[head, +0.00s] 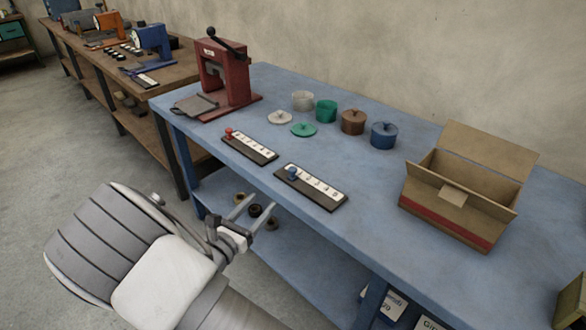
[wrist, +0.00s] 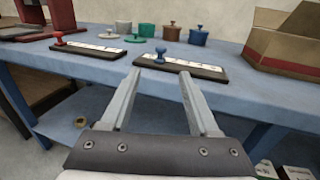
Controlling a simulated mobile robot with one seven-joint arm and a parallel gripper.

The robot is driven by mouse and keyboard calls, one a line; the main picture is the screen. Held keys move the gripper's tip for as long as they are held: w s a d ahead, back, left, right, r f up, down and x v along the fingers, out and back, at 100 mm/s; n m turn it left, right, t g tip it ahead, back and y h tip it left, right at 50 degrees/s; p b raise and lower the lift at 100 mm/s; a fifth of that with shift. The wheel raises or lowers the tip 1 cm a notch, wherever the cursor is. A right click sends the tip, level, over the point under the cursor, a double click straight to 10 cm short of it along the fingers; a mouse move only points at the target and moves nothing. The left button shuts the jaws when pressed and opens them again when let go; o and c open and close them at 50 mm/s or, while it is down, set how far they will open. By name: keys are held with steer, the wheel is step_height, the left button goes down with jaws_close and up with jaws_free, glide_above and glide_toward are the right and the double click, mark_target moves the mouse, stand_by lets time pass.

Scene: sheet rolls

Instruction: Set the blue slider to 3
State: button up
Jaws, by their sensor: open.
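The blue slider (head: 292,173) is a small blue knob at the left end of a dark strip with a white numbered scale (head: 318,187). The strip lies flat near the front edge of the blue table. In the wrist view the blue knob (wrist: 161,51) stands upright, ahead of and between my fingers. The digits are too small to read surely. My gripper (head: 258,213) is open and empty, in front of the table edge and apart from the slider; its two fingers also show in the wrist view (wrist: 162,95).
A similar strip with a red knob (head: 229,132) lies to the left. A red press (head: 222,75) stands at the back left. Several small pots, including a blue one (head: 384,136), stand behind. An open cardboard box (head: 455,205) is on the right. The blue table (head: 230,185) is bare around the strips.

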mark_target(290, 171)
steer(key=b+x, duration=0.2)
steer(key=x, duration=1.4)
steer(key=shift+w+d, duration=0.25)
steer(key=shift+w, duration=0.05)
jaws_close()
stand_by(0.6)
